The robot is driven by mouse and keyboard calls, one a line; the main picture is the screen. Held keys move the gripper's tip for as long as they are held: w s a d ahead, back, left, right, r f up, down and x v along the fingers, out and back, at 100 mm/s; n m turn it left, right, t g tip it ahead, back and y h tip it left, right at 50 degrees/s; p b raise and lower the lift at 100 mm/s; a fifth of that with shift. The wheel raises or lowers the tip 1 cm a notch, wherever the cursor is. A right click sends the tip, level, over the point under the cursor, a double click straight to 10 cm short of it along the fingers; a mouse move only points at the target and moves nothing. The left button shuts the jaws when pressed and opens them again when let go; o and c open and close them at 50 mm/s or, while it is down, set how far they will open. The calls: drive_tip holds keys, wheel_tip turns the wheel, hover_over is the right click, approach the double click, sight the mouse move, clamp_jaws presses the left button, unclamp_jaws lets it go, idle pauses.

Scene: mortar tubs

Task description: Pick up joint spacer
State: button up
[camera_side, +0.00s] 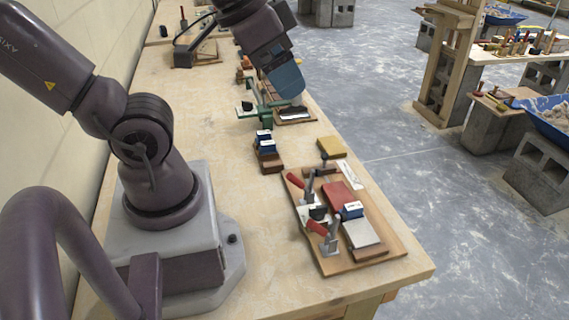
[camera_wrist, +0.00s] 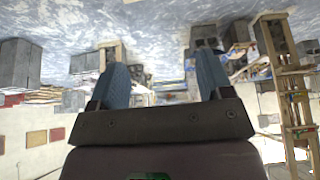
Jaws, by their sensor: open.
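Small blue blocks with white labels (camera_side: 265,142) sit on a brown wooden holder at the middle of the bench in the side view. A similar blue block (camera_side: 352,209) rests on the clamp board. I cannot tell for sure which piece is the joint spacer. My gripper (camera_side: 287,82) is over the bench's right edge, farther back than the blue blocks and apart from them. In the wrist view its two blue-grey fingers (camera_wrist: 162,75) stand wide apart with nothing between them. No blue block can be made out in the wrist view.
The wooden clamp board (camera_side: 320,258) carries red-handled clamps, a red slab and a grey slab. A yellow block (camera_side: 331,147) lies just behind it. A green tool (camera_side: 252,113) and a small dark tray (camera_side: 294,120) are near my gripper. The bench left of these is mostly clear.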

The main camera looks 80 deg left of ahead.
drive_tip(key=n+g, duration=0.6)
drive_tip(key=n, duration=1.2)
approach(354, 207)
drive_tip(key=f, duration=0.4)
drive_tip(key=shift+s, duration=0.2)
drive_tip(key=shift+w+f, duration=0.1)
drive_tip(key=shift+f, duration=3.1)
